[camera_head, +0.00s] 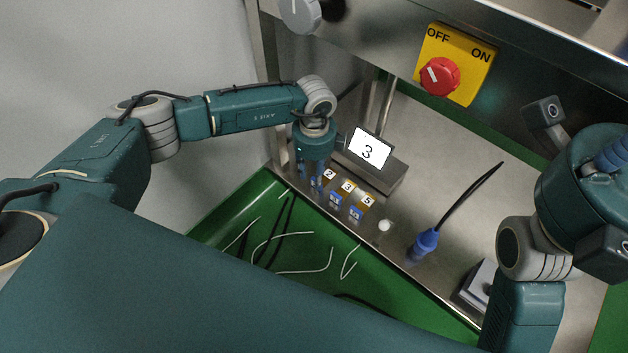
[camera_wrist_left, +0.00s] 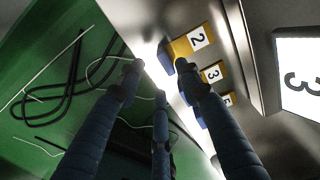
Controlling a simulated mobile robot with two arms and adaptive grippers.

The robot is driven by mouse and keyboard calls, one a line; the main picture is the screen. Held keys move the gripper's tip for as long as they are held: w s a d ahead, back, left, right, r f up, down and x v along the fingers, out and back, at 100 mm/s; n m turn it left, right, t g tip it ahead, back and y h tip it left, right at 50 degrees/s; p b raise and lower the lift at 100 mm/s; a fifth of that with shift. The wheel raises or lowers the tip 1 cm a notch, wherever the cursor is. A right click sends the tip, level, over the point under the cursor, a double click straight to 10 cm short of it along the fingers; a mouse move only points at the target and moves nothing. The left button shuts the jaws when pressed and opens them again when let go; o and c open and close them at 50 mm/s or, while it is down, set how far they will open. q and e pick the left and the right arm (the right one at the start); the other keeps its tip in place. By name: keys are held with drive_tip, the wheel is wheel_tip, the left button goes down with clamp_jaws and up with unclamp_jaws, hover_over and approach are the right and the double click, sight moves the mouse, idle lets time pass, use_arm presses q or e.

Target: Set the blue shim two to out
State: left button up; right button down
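The two block (camera_head: 329,175) is yellow with a white label, at the left end of a row on the steel ledge. Its blue shim (camera_head: 316,184) shows at its front side, partly hidden by my left gripper in the head view. In the left wrist view the two block (camera_wrist_left: 193,40) and its blue shim (camera_wrist_left: 166,56) are beside the right fingertip. My left gripper (camera_head: 308,182) points down just left of it; its fingers are spread and empty in the left wrist view (camera_wrist_left: 157,82). I cannot tell whether a finger touches the shim. My right gripper (camera_head: 611,150) shows only partly at the right edge.
Yellow three (camera_head: 347,187) and five (camera_head: 367,200) blocks with blue shims stand close beside. A display reading 3 (camera_head: 369,149) is behind them. A white knob (camera_head: 385,225) and a blue plug (camera_head: 424,245) are to the right. Loose cables lie in the green tray (camera_head: 215,230).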

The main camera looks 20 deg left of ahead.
use_arm(q)
wheel_tip(320, 180, up, 7)
idle(0.3)
drive_tip(key=shift+s, duration=0.15)
idle(0.3)
